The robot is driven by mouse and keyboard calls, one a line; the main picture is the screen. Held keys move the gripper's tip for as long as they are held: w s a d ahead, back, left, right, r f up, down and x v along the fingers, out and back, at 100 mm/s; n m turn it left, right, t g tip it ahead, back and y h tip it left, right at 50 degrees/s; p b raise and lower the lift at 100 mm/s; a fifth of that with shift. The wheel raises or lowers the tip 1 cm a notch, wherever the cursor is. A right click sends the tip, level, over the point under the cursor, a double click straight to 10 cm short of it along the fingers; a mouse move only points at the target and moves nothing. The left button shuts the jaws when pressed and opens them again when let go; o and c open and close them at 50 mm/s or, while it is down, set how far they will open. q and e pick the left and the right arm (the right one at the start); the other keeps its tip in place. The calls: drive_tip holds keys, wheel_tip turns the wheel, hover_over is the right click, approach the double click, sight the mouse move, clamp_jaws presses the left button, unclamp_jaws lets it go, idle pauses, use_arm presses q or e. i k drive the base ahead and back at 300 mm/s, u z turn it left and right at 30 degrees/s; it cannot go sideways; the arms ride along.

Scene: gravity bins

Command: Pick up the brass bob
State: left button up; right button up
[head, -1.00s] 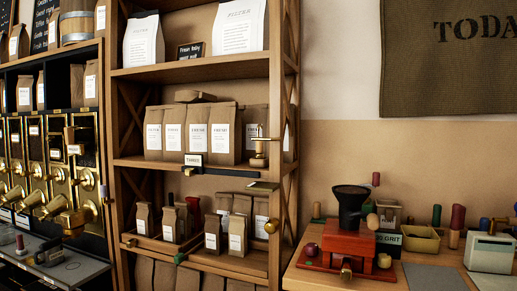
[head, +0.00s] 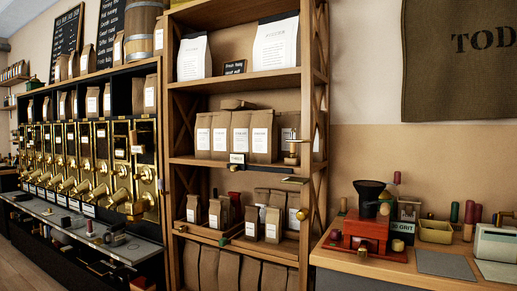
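I cannot single out the brass bob with certainty. A small round brass piece (head: 301,214) shows at the right edge of the wooden shelf unit, beside the lower row of bags. A brass fitting on a small stand (head: 291,154) is at the right end of the middle shelf. Another small brass knob (head: 362,250) is at the front of the red grinder (head: 366,233) on the right counter. Neither of my grippers is in view.
The wooden shelf unit (head: 234,77) holds several paper bags. Brass-fronted gravity bins (head: 93,160) line the left above a grey ledge (head: 70,222) with small tools. The right counter (head: 340,262) holds a tan tray (head: 435,231), a pale box (head: 497,243) and a grey mat (head: 444,264).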

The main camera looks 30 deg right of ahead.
sight(293, 154)
drive_tip(key=u, duration=0.2)
drive_tip(key=i, duration=1.85)
drive_tip(key=z, duration=1)
drive_tip(key=i, duration=1.1)
drive_tip(key=z, duration=1.15)
